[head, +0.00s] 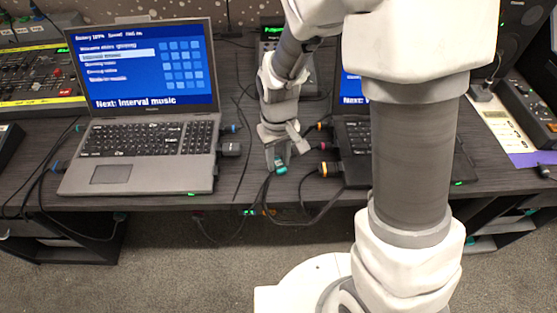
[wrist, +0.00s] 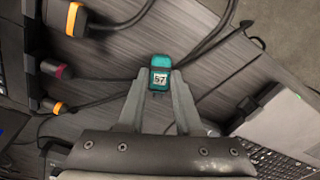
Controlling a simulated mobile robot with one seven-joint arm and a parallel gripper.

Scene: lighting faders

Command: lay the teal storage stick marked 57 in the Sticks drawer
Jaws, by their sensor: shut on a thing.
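The teal storage stick (wrist: 160,73) shows a white label marked 57 in the wrist view. My gripper (wrist: 160,92) is shut on it, with the stick between the fingertips. In the head view my gripper (head: 277,165) is over the front part of the dark desk, between the two laptops, and the teal stick (head: 281,170) shows at its tip. I cannot tell whether the stick touches the desk top. No drawer marked Sticks can be made out in either view.
A laptop (head: 143,105) with a blue screen stands on the left of the desk (head: 240,195). A second laptop (head: 352,135) is partly hidden behind my arm. Cables with orange plugs (head: 329,169) lie near my gripper. A mixing console (head: 40,75) is at far left.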

